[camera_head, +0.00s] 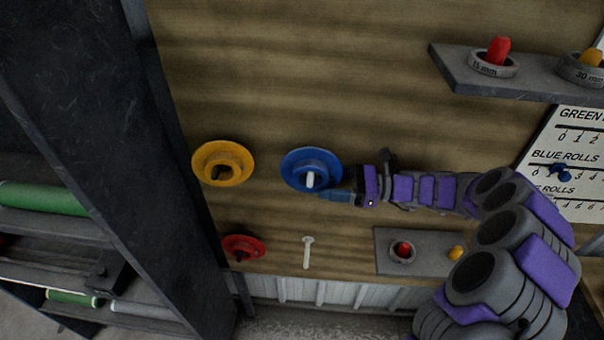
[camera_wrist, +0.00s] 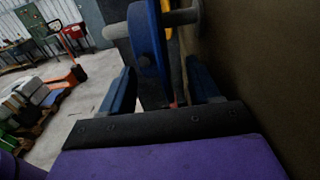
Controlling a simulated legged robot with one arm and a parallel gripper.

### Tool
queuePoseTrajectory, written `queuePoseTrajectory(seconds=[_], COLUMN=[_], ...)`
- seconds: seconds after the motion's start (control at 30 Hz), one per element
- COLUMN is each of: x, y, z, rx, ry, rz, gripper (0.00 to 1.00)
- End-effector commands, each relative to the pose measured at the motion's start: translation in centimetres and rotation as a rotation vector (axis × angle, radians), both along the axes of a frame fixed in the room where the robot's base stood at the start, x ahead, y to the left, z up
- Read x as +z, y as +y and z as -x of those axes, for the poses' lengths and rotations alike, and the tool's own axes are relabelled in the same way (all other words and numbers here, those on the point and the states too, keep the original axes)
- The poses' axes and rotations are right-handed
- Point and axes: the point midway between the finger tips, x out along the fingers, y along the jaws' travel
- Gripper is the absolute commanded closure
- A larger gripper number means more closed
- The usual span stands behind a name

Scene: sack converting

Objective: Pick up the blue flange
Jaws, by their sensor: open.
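The blue flange (camera_head: 300,163) hangs on a light peg (camera_head: 310,181) on the wooden board, with the peg's end standing out through its hub. My gripper (camera_head: 338,193) is at the flange's lower right edge in the head view. In the wrist view the blue flange (camera_wrist: 148,40) is seen edge-on, ahead of and between the two open fingers of my gripper (camera_wrist: 162,90). The fingers stand apart on either side of its near rim. I cannot tell whether either finger touches it.
A yellow flange (camera_head: 213,163) hangs left of the blue one and a red flange (camera_head: 243,248) hangs below. An empty peg (camera_head: 308,253) is below the blue flange. Shelves with plugs (camera_head: 500,78) (camera_head: 405,262) jut from the board. A dark post (camera_head: 130,170) stands left.

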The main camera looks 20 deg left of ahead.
Motion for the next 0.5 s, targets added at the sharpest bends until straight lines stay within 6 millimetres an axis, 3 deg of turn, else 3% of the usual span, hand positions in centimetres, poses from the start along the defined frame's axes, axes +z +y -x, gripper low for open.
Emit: queuePoseTrajectory(seconds=[0.17, 0.37, 0.5], x=[-0.6, -0.8, -0.9], y=[1.1, 4.4, 5.1], z=[0.3, 0.9, 0.9], rx=[0.000, 0.001, -0.002], ry=[-0.002, -0.003, -0.002], rz=[-0.007, -0.002, 0.005], gripper=[0.38, 0.38, 0.38])
